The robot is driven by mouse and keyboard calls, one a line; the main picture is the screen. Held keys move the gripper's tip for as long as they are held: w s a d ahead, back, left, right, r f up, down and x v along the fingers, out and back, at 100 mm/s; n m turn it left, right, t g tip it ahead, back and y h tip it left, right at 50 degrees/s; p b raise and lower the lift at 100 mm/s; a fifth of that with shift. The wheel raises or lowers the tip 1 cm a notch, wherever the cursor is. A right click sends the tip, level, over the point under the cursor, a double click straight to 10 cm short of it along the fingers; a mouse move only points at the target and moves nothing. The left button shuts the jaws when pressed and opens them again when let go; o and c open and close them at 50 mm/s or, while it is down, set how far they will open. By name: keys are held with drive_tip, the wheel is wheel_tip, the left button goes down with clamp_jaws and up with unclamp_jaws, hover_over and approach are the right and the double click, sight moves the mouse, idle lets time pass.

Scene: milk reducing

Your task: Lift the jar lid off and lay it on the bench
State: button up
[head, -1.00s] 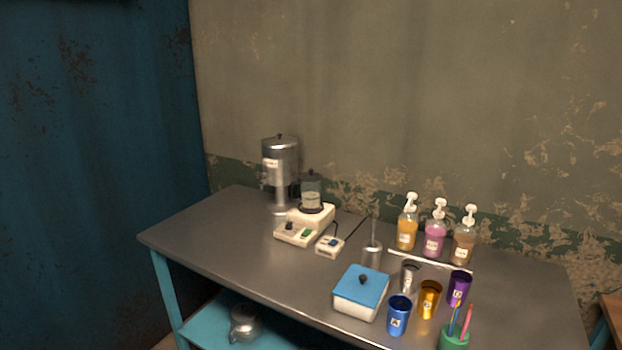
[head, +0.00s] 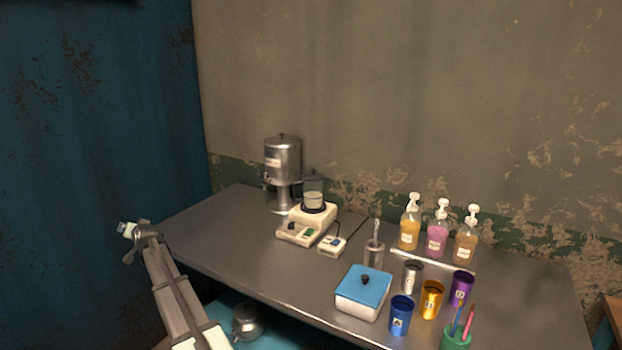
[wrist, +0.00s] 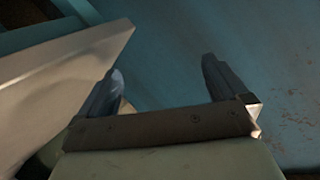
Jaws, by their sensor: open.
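A clear glass jar (head: 313,194) with pale contents stands on a white stirrer-like device at the back of the bench. Its lid (head: 313,173), with a dark knob, appears to be on top; it is small and hard to make out. The grey bench (head: 225,235) has bare metal across its left part. My gripper (wrist: 162,68) is open and empty, its two fingers apart in the wrist view. In the head view my arm reaches up at the bench's front left, and its end is well left of the jar. The jar is not seen in the wrist view.
A steel urn (head: 283,158) stands behind the jar. The white device (head: 297,233) and a small control box (head: 332,246) are around it. A blue-lidded box (head: 363,290), several cups, a pen holder (head: 456,338) and pump bottles (head: 437,238) fill the right.

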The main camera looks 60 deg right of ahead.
drive_tip(key=d+r+m+t+h, duration=0.1)
drive_tip(key=d+r, duration=0.4)
drive_tip(key=r, duration=0.3)
drive_tip(key=d+r+m+h, duration=0.1)
drive_tip(key=d+r, duration=0.5)
drive_tip(key=r, duration=0.1)
drive_tip(key=s+d+r+m+g, duration=0.15)
drive_tip(key=d+r, duration=0.35)
drive_tip(key=d, duration=0.5)
drive_tip(key=s+d+r+m+g+y, duration=0.15)
drive_tip(key=s+d+m+g, duration=0.35)
drive_tip(key=s+d, duration=1.4)
drive_tip(key=s+d+r+m+g+y, duration=0.25)
drive_tip(key=s+d+g, duration=0.2)
drive_tip(key=s, duration=0.75)
drive_tip(key=s+d+r+m+g+y, duration=0.1)
drive_tip(key=s+d+r+g+y, duration=0.25)
drive_tip(key=s, duration=0.75)
drive_tip(key=h, duration=0.1)
hover_over(313, 169)
drive_tip(key=f, duration=0.7)
drive_tip(key=shift+s+a+f, duration=0.1)
drive_tip(key=shift+s, duration=0.1)
drive_tip(key=shift+w+d+f, duration=0.1)
drive_tip(key=shift+f, duration=1.4)
drive_tip(key=shift+w+d+f, duration=0.1)
drive_tip(key=shift+f, duration=1.35)
